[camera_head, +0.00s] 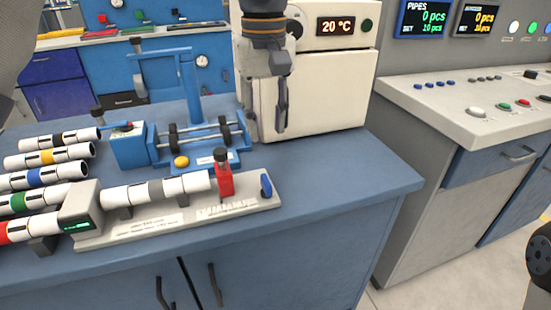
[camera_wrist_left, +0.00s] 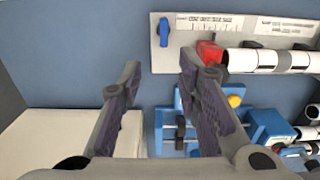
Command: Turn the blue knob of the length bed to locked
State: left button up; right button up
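A red block (camera_head: 223,180) stands at the right end of the pipe. The blue knob (camera_head: 266,186) stands at the plate's right end; it also shows in the left wrist view (camera_wrist_left: 164,33), apart from my fingers. My left gripper (camera_head: 266,134) hangs behind the knob in the head view, pointing down. In the left wrist view its fingers (camera_wrist_left: 160,63) are spread and empty. My right gripper is out of view.
A blue fixture with rollers (camera_head: 200,130) and a yellow button (camera_head: 181,162) stands just left of my left gripper. A cream oven (camera_head: 320,90) reading 20 °C stands behind. Several banded pipes (camera_head: 45,156) lie at left. The bench's right front is clear.

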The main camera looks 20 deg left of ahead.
aim_at(266, 180)
pick_arm(q)
jog(key=s+f, duration=0.2)
jog(key=f, duration=0.1)
jog(key=shift+d+f, duration=0.1)
jog(key=shift+f, duration=0.05)
jog(key=f, duration=0.8)
jog(key=shift+w, duration=0.3)
grip_shut()
